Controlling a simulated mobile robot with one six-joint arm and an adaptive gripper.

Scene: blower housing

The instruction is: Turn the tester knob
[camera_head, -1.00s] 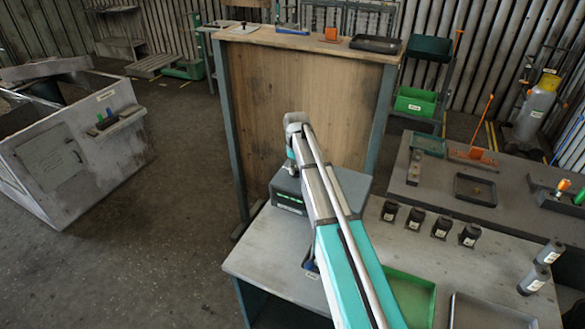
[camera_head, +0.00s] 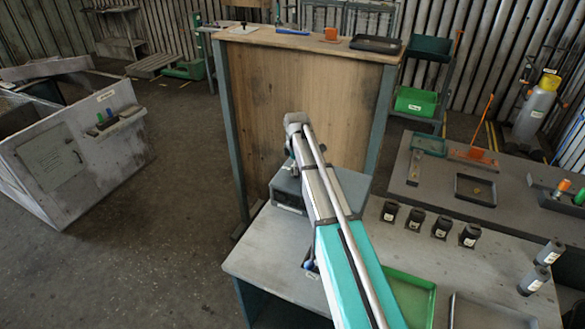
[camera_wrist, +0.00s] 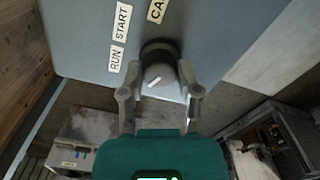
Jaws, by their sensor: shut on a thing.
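The tester (camera_head: 287,192) is a grey box on the near bench, partly hidden behind my arm in the head view. Its front display looks dark. In the wrist view the tester's blue-grey face (camera_wrist: 90,30) carries white labels reading RUN, START and a partly cut-off CA. The dark round knob (camera_wrist: 160,80) with a white pointer mark stands out from this face. My gripper (camera_wrist: 160,70) has one finger on each side of the knob and is shut on it. In the head view my gripper and the knob are hidden behind my arm.
A wooden panel (camera_head: 300,100) stands close behind the tester. Several black labelled cylinders (camera_head: 415,218) stand on the bench to the right. A green tray (camera_head: 412,295) lies in front, right of my arm. Open floor (camera_head: 170,230) is to the left.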

